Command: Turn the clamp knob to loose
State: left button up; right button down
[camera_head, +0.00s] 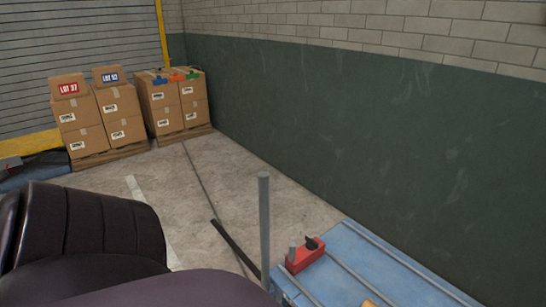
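A small black knob (312,243) sits on top of a red clamp block (306,260) at the lower right. The block rests on the near left corner of a blue table (372,256). A short grey peg (292,252) stands on the block's left end. I cannot tell from the knob whether the clamp is tight or loose. Neither of my grippers is in view. Large dark rounded parts that look like my own arm fill the lower left.
A grey upright post (264,220) stands just left of the block. A dark bar (233,247) slants beside it. Grey rails cross the table. Stacked cartons (117,112) on pallets stand at the back left. A green wall (400,140) runs behind the table; the floor between is largely clear.

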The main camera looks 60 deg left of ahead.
aim_at(312, 245)
jog(key=u, duration=1.65)
